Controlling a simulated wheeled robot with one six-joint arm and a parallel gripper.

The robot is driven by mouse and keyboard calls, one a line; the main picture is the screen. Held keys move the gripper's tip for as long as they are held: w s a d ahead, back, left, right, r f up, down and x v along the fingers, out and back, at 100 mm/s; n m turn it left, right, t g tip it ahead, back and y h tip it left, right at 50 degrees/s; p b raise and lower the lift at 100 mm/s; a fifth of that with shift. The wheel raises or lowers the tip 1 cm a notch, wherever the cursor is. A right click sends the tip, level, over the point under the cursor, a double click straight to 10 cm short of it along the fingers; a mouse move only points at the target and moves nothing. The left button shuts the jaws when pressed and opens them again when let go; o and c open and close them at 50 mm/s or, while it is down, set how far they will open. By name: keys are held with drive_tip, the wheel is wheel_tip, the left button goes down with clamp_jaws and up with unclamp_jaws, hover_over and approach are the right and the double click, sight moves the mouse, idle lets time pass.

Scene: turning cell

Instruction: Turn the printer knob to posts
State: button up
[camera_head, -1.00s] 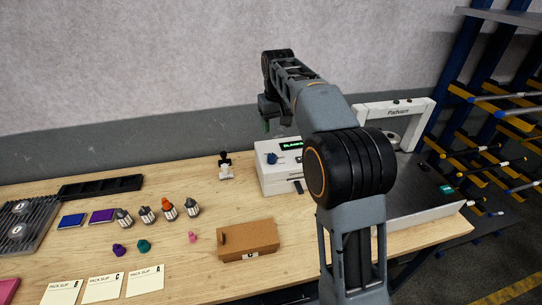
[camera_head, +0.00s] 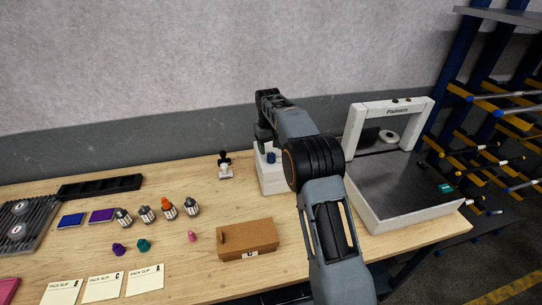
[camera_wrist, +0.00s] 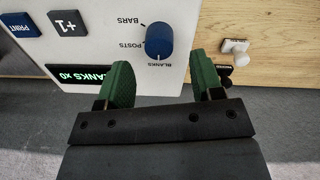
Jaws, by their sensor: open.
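The white printer (camera_head: 270,182) stands on the bench, partly hidden behind my arm in the head view. Its blue knob (camera_wrist: 159,41) shows in the wrist view, with the labels BARS, POSTS and BLANKS beside it. The knob's white mark points toward BLANKS, and the green display (camera_wrist: 88,77) reads BLANKS x0. The knob also shows in the head view (camera_head: 271,157). My gripper (camera_wrist: 162,76) is open, with its two green fingers apart and nothing between them. The knob lies just beyond the fingertips, roughly centred between them, not gripped.
The PRINT button (camera_wrist: 18,24) and +1 button (camera_wrist: 67,22) sit on the panel beside the knob. A small black-and-white stamp (camera_head: 225,168) stands left of the printer. A cardboard box (camera_head: 247,240) lies in front. A Padvent machine (camera_head: 415,188) stands to the right.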

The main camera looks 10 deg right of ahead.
sight(271, 154)
drive_tip(key=shift+d+f+p, duration=0.1)
drive_tip(key=shift+f+p, duration=0.25)
drive_tip(key=shift+f, duration=2)
drive_tip(key=c, duration=0.9)
drive_tip(key=shift+c, duration=0.2)
drive_tip(key=m, duration=1.1)
drive_tip(key=shift+d+m, duration=0.1)
drive_tip(key=shift+m, duration=0.2)
